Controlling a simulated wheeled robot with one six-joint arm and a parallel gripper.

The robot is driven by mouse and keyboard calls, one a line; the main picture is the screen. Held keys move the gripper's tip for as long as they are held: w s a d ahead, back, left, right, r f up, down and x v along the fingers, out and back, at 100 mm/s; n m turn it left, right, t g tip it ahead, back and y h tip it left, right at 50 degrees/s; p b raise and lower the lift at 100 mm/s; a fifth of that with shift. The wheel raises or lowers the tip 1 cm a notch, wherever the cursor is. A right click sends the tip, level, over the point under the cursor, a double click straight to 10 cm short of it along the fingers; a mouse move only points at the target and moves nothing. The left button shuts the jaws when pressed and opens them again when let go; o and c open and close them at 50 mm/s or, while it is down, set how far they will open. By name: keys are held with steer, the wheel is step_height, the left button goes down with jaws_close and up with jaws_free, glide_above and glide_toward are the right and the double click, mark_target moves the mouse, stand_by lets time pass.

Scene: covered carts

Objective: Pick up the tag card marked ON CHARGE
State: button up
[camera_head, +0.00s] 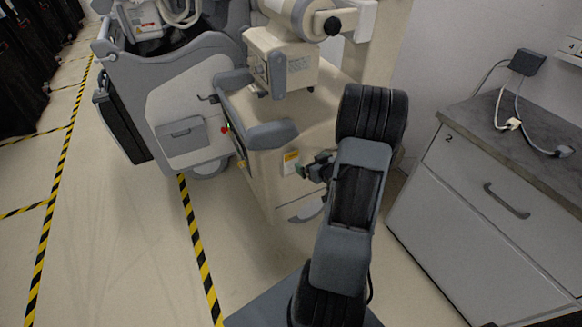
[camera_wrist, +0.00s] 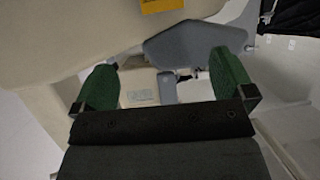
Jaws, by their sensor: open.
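A small yellow and white card (camera_head: 291,162) is on the side of the beige cart, just left of my gripper (camera_head: 311,168) in the head view. Its print is too small to read, so I cannot tell whether it is the ON CHARGE tag. A yellow patch (camera_wrist: 161,5), perhaps the same card, is cut by the top edge of the wrist view. My gripper is open, its two green fingers wide apart with nothing between them, and it also shows in the wrist view (camera_wrist: 163,65). The patch lies beyond the fingertips.
The beige wheeled cart (camera_head: 270,185) has a grey handle (camera_head: 272,134) close to my gripper. A grey and white cart (camera_head: 185,100) stands to its left. A drawer cabinet (camera_head: 480,215) with cables on top stands at right. Floor at left is clear, with striped tape (camera_head: 196,245).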

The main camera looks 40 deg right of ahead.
glide_toward(291, 154)
steer(key=x, duration=0.3)
steer(key=b+x, duration=0.1)
steer(key=x, duration=0.3)
steer(key=shift+w+f, duration=0.15)
steer(key=shift+w, duration=0.05)
steer(key=shift+w+d+f, duration=0.1)
steer(key=shift+w+f, duration=0.05)
steer(key=shift+w, duration=0.4)
steer(key=c, duration=1.1)
steer(key=shift+c, duration=0.2)
